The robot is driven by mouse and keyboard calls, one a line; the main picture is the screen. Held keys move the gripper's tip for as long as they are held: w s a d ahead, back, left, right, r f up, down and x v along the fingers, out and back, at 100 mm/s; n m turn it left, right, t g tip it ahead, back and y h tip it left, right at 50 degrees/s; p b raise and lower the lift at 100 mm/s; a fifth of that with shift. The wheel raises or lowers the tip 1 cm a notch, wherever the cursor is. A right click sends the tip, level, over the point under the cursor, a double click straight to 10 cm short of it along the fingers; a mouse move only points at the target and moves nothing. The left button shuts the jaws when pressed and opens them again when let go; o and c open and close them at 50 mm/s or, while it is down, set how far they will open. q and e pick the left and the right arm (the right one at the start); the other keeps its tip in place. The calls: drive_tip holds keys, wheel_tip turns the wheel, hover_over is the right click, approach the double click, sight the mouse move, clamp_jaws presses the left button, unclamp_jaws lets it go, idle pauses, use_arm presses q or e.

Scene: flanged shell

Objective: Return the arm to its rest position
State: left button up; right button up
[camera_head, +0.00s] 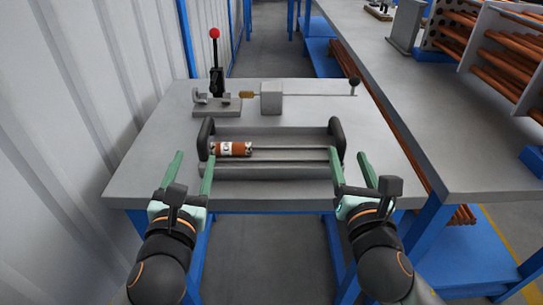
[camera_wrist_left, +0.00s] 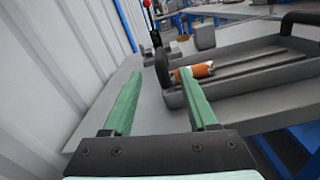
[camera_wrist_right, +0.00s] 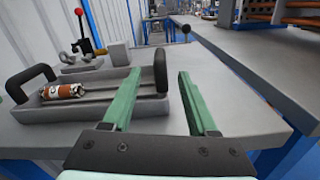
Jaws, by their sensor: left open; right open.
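My left gripper (camera_head: 191,174) is open and empty at the front left of the grey table (camera_head: 150,158). Its two green fingers stand wide apart in the left wrist view (camera_wrist_left: 158,95). My right gripper (camera_head: 352,172) is open and empty near the tray's front right corner. Its green fingers also stand apart in the right wrist view (camera_wrist_right: 158,88). An orange-brown shell with metal ends (camera_head: 232,149) lies on its side in the left part of a grey tray (camera_head: 290,188). Neither gripper holds it.
The tray has dark handles at both ends. Behind it stand a clamp with a red-knobbed lever (camera_head: 215,62) and a grey block (camera_head: 271,98) with a rod. A corrugated wall (camera_head: 75,110) is at the left. A long bench (camera_head: 430,130) with racked copper rods (camera_head: 490,50) is at the right.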

drive_tip(key=shift+s, duration=0.75)
